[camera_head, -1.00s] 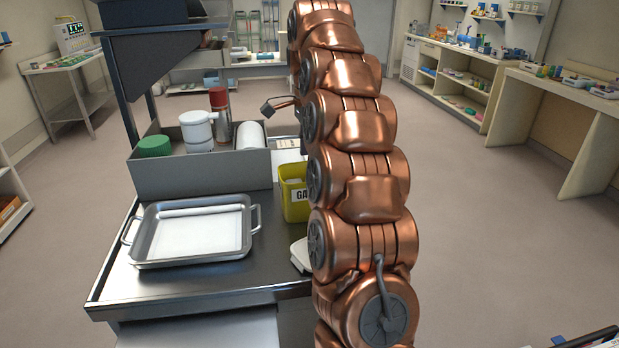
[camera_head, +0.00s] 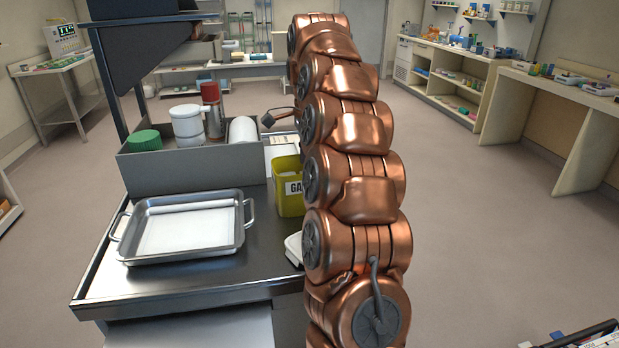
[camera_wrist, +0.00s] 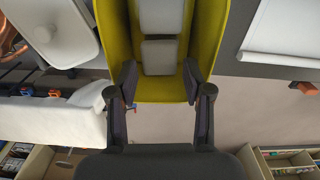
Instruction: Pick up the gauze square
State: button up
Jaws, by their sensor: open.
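In the wrist view, two pale grey-white gauze squares, one lower (camera_wrist: 160,56) and one higher (camera_wrist: 161,15) in the picture, sit in line inside a yellow bin (camera_wrist: 220,40). In the head view the bin (camera_head: 290,200) stands on the metal table, its label partly hidden by my arm. My gripper (camera_wrist: 160,82) is open, its dark fingers apart near the bin's lower edge in the wrist view, one to each side of the lower square's line. Nothing is between the fingertips. The head view hides my gripper behind the arm.
A metal tray (camera_head: 243,225) lies left of the bin. Behind it a grey box (camera_head: 190,170) holds a green-lidded jar, white containers, a red-topped flask and a white roll. A white object (camera_head: 294,247) lies in front of the bin, close to my arm.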

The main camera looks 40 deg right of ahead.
jog(key=shift+f+p, duration=0.3)
jog(key=shift+f, duration=1)
jog(key=shift+c, duration=0.3)
jog(key=c, duration=0.3)
jog(key=shift+r+b, duration=0.15)
jog(key=shift+b, duration=0.2)
